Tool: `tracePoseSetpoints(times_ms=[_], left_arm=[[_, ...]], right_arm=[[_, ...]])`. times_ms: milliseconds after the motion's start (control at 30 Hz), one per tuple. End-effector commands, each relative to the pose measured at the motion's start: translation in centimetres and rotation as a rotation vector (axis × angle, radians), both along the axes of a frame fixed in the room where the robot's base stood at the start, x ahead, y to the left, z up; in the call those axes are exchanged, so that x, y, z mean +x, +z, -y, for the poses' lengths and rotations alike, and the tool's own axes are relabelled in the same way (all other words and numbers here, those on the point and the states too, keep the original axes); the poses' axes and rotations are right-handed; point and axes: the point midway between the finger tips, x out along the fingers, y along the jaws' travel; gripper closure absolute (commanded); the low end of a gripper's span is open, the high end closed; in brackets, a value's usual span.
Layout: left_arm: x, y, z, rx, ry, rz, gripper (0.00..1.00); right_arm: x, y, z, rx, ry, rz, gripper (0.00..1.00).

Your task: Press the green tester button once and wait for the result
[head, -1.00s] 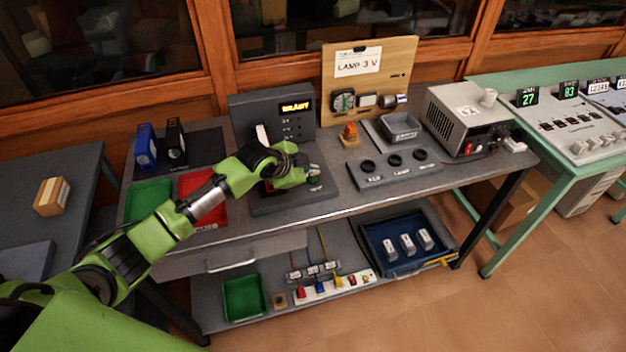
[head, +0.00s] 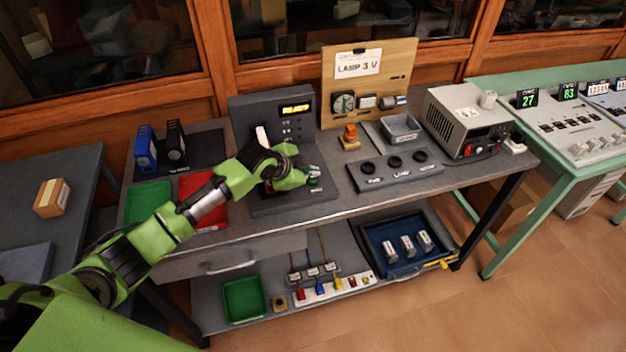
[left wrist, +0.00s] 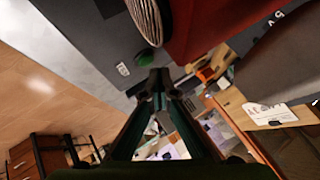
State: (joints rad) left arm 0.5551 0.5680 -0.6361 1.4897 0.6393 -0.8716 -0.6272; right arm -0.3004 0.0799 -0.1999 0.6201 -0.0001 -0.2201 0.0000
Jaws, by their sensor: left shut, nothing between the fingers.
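The grey tester (head: 268,113) stands upright on the workbench, with a lit yellow display (head: 295,108) that appears to read READY. Its flat base reaches toward the front edge. The green button (head: 314,183) shows on the right part of this base, partly behind my fingers. My left gripper (head: 312,173) is shut and empty, its tips right at the button; I cannot tell whether they touch it. In the left wrist view the closed fingertips (left wrist: 157,75) are near a small green patch (left wrist: 145,58), likely the button. My right gripper is not in view.
A red tray (head: 213,214) and a green tray (head: 147,190) lie left of the tester. A dark block with round sockets (head: 368,183), a wooden lamp board (head: 395,60) and a power supply (head: 455,120) stand to the right. The lower shelf holds a blue tray (head: 376,262).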

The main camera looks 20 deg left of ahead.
Motion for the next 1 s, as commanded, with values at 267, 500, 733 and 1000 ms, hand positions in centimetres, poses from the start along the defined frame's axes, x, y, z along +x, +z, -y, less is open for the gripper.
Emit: tracePoseSetpoints(times_ms=[267,500,733,1000], left_arm=[[0.0,-0.3,0.0,0.001,0.001,0.0,1.0],[0.0,-0.9,0.0,0.001,-0.001,0.0,1.0],[0.0,-0.9,0.0,0.0,0.0,0.0,1.0],[0.0,-1.1,0.0,0.0,0.0,0.0,1.0]], right_arm=[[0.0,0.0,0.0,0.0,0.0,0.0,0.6],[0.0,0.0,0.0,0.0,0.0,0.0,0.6],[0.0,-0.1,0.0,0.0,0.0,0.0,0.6],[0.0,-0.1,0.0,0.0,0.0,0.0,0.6]])
